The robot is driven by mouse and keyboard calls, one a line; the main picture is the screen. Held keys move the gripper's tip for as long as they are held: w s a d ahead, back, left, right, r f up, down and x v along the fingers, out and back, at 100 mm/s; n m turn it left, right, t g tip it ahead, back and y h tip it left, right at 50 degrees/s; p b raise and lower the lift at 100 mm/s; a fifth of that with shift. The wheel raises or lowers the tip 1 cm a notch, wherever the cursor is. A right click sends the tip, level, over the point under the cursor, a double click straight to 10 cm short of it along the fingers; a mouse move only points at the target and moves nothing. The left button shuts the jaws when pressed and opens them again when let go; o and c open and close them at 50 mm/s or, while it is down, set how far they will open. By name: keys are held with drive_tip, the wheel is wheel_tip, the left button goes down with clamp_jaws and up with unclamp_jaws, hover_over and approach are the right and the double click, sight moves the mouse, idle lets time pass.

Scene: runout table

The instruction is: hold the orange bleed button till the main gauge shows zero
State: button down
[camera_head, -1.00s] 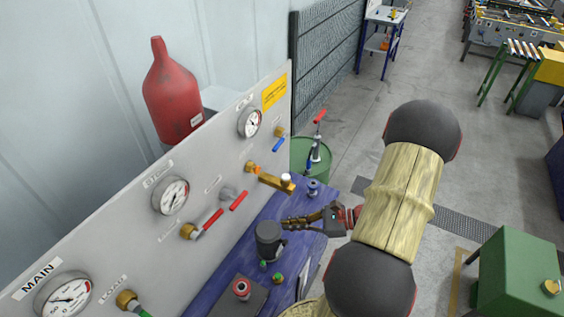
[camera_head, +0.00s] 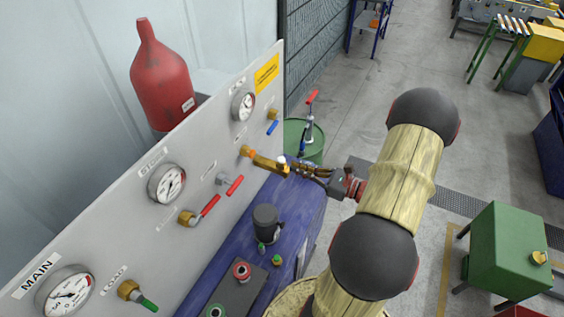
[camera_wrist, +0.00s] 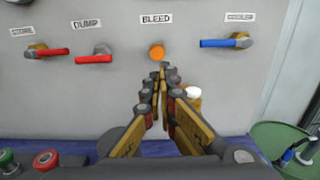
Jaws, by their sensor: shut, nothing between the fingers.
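The orange bleed button (camera_wrist: 157,52) sits on the grey panel under the BLEED label in the wrist view. In the head view it is the small orange spot (camera_head: 246,151) on the panel. My gripper (camera_wrist: 164,70) is shut and empty, its tips just below the button in the wrist view; I cannot tell whether they touch the panel. In the head view my gripper (camera_head: 291,168) overlaps the end of a brass fitting. The main gauge (camera_head: 65,294) is at the lower left; its needle is off to the upper right, its reading too small to be sure.
A white-capped brass fitting (camera_head: 268,163) sticks out beside the button. Red-handled valves (camera_head: 211,205) and a blue-handled valve (camera_wrist: 222,43) flank it. Below is the blue bench (camera_head: 300,205) with a dark cylinder (camera_head: 266,222). A green drum (camera_head: 312,146) stands beyond.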

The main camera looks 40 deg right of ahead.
sight(254, 153)
drive_tip(key=p+x, duration=0.1)
drive_tip(key=x, duration=1.2)
drive_tip(key=shift+a+f, duration=0.1)
drive_tip(key=shift+a, duration=0.05)
drive_tip(key=shift+w+a, duration=0.2)
drive_tip(key=shift+w, duration=0.4)
drive_tip(key=shift+w+a, duration=0.1)
drive_tip(key=shift+w, duration=0.25)
drive_tip(key=shift+s, duration=0.1)
drive_tip(key=shift+r, duration=0.3)
